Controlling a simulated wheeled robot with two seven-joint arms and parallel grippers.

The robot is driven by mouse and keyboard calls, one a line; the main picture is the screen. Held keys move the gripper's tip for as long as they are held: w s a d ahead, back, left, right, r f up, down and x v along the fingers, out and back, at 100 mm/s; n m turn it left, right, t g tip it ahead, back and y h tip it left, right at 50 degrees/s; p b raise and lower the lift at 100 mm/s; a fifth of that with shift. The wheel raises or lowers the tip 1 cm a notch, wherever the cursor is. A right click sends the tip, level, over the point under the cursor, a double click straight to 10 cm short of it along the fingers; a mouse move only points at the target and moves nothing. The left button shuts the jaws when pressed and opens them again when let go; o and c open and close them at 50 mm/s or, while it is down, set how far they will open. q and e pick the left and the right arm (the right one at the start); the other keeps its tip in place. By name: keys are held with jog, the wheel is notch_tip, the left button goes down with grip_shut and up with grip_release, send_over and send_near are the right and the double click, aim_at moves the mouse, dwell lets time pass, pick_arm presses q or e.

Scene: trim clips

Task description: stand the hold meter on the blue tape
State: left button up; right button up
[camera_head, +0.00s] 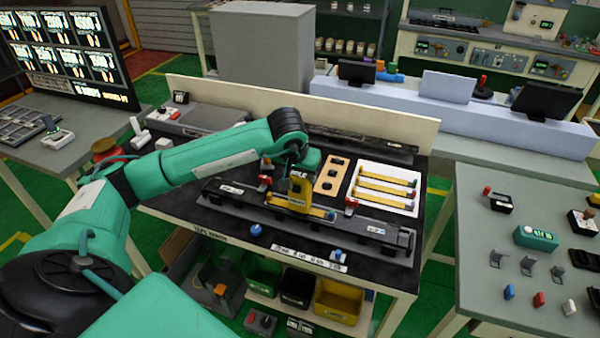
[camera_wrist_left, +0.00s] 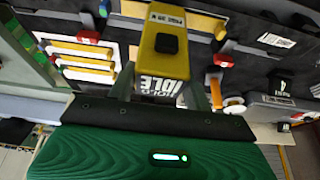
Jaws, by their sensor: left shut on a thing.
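The hold meter (camera_head: 298,191) is a yellow block; in the left wrist view its yellow body (camera_wrist_left: 164,52) has a black button and a label reading IDLE. My left gripper (camera_head: 298,168) is shut on it, the fingers on either side of the meter (camera_wrist_left: 165,95). The meter is over a yellow strip (camera_head: 312,211) in the dark fixture. A small blue patch (camera_head: 331,215), perhaps the blue tape, shows at the strip's right end, to the right of the meter. I cannot tell whether the meter touches the strip. My right gripper is out of view.
Red clamps (camera_head: 351,203) stand along the dark fixture (camera_head: 375,230). Behind it are a wooden plate with dark holes (camera_head: 331,176) and a white tray (camera_head: 404,208) of yellow strips. A blue knob (camera_head: 256,230) is in front. A pale board (camera_head: 380,122) closes the back.

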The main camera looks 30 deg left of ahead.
pick_arm(q)
jog(key=shift+b, duration=0.35)
dwell(0.4)
jog(key=o, duration=1)
jog(key=shift+c, duration=0.2)
jog(key=shift+r, duration=0.15)
jog(key=b+v, duration=0.3)
jog(key=v, duration=1)
jog(key=shift+s+r, duration=0.25)
